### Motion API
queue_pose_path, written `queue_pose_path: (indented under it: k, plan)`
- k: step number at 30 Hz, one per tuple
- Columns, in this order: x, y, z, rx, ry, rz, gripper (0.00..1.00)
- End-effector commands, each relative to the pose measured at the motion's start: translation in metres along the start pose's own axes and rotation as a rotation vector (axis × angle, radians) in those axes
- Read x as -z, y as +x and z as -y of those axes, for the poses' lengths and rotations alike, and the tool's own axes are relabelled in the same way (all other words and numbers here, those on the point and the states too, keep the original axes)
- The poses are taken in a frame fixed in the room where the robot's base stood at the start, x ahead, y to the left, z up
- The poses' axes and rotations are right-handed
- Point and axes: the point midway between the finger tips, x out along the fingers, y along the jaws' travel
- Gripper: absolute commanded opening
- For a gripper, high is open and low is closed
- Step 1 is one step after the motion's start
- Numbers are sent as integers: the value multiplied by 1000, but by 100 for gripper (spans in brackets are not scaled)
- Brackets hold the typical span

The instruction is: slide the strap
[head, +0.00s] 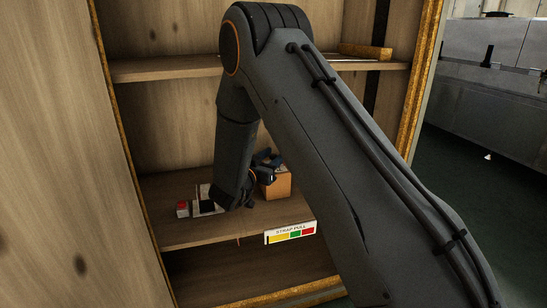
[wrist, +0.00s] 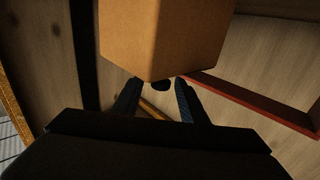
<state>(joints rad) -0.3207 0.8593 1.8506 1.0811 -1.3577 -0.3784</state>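A label reading STRAP PULL (head: 290,233), with yellow, green and red bands, is on the front edge of the lower shelf. I cannot make out the strap for certain. A brown box (head: 277,185) stands on that shelf; it fills the top middle of the wrist view (wrist: 165,38). My gripper (head: 264,166) is inside the cabinet beside the box, partly hidden by my arm. In the wrist view my gripper's fingers (wrist: 157,90) are spread apart just below the box's edge. A small dark rounded thing (wrist: 160,85) shows between the fingertips; I cannot tell whether they touch it.
A wooden cabinet has an upper shelf (head: 165,69) and a lower shelf (head: 180,234). A small white and red object (head: 183,208) lies left of my gripper. A wooden block (head: 366,51) is on the upper shelf. A red strip (wrist: 250,104) runs right in the wrist view.

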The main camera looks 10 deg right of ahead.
Motion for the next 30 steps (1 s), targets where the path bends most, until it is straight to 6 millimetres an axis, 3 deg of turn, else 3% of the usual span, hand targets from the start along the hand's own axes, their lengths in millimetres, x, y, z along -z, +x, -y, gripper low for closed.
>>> queue_pose_path:
  k: [4,10,11,20,26,30]
  plan:
    - [0,0,0,0,0,0,35]
    - [0,0,0,0,0,0,2]
    - [0,0,0,0,0,0,0]
    - [5,-1,0,0,0,0,0]
    - [31,-1,-1,0,1,0,0]
    - [59,-1,-1,-1,3,-1,0]
